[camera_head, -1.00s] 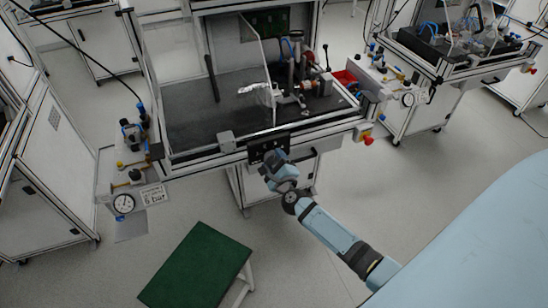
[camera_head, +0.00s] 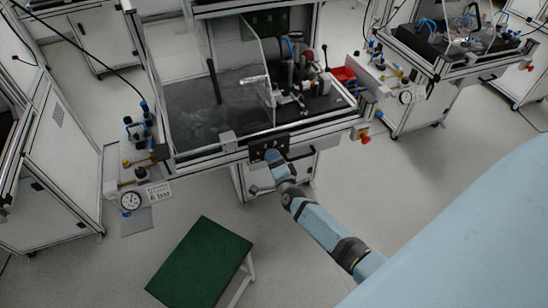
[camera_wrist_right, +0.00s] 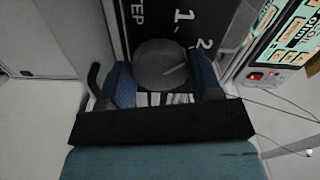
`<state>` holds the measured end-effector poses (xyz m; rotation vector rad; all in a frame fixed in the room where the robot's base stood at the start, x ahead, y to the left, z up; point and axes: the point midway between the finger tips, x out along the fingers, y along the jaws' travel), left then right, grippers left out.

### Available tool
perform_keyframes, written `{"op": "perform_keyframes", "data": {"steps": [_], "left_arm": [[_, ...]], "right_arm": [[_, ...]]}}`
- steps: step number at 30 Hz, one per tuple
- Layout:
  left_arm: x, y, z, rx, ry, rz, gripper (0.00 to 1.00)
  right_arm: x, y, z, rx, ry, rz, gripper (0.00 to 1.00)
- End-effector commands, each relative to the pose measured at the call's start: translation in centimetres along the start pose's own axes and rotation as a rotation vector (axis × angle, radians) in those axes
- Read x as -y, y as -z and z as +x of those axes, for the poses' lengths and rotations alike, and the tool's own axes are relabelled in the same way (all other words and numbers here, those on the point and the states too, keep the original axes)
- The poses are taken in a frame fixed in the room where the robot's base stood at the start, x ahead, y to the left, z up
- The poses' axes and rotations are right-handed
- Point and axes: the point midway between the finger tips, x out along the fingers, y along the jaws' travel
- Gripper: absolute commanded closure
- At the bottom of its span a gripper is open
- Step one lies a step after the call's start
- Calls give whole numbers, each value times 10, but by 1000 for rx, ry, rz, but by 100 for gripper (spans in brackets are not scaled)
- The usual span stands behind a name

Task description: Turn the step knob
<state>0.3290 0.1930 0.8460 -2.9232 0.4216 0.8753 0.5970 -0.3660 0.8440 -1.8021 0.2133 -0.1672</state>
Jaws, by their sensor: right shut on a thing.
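The step knob (camera_wrist_right: 160,62) is a round dark grey knob on a black panel with white lettering, including part of "STEP" and the numbers 1 and 2. A light pointer line on it slants up and to the right, roughly toward the 2 side. My right gripper (camera_wrist_right: 163,78) has its blue fingers on both sides of the knob and is shut on it. In the head view the panel (camera_head: 257,150) is on the front edge of the bench, and my right gripper (camera_head: 273,156) covers the knob. My left gripper is not in view.
A bench (camera_head: 205,157) with a clear shield stands behind the panel. A black handle (camera_head: 300,155) is right beside my gripper. A red button (camera_head: 365,139) is on the bench's right corner. A green-topped stool (camera_head: 200,262) stands on the floor in front.

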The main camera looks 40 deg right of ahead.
Motion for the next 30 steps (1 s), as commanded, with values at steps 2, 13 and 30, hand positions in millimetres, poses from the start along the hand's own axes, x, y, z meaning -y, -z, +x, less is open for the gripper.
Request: {"op": "perform_keyframes", "data": {"steps": [2,13,30], "left_arm": [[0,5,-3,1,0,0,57],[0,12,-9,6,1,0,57],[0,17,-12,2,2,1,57]], "right_arm": [[2,0,0,-1,-2,-68,65],[0,0,0,0,-1,-347,65],[-1,0,0,1,-1,-482,65]]}}
